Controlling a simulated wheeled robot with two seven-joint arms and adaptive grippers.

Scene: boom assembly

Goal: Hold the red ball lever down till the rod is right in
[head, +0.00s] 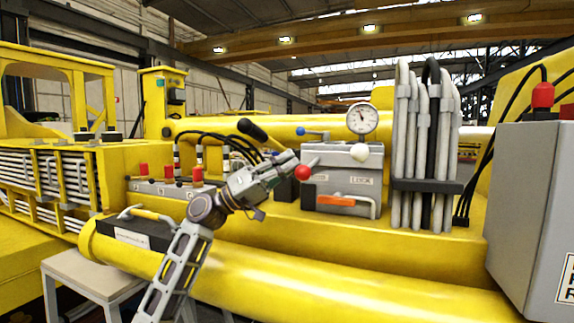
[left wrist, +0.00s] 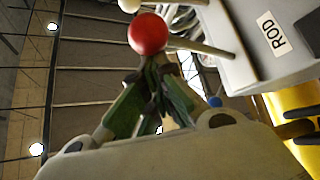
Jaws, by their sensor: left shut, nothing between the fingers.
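The red ball lever (head: 302,172) sticks out at the left front of the grey valve box (head: 343,165). The red ball also shows large in the left wrist view (left wrist: 147,33), with a grey box face marked ROD (left wrist: 277,36) to its right. My left gripper (head: 290,160) is shut and empty, its fingertips right at the red ball. In the left wrist view the closed fingertips (left wrist: 157,66) lie just below the ball; I cannot tell whether they touch it. A white ball lever (head: 360,152) and a blue ball lever (head: 301,131) are on the same box. My right gripper is not in view.
A grey cabinet (head: 530,200) is at far right. A yellow cylinder (head: 330,280) runs across the front.

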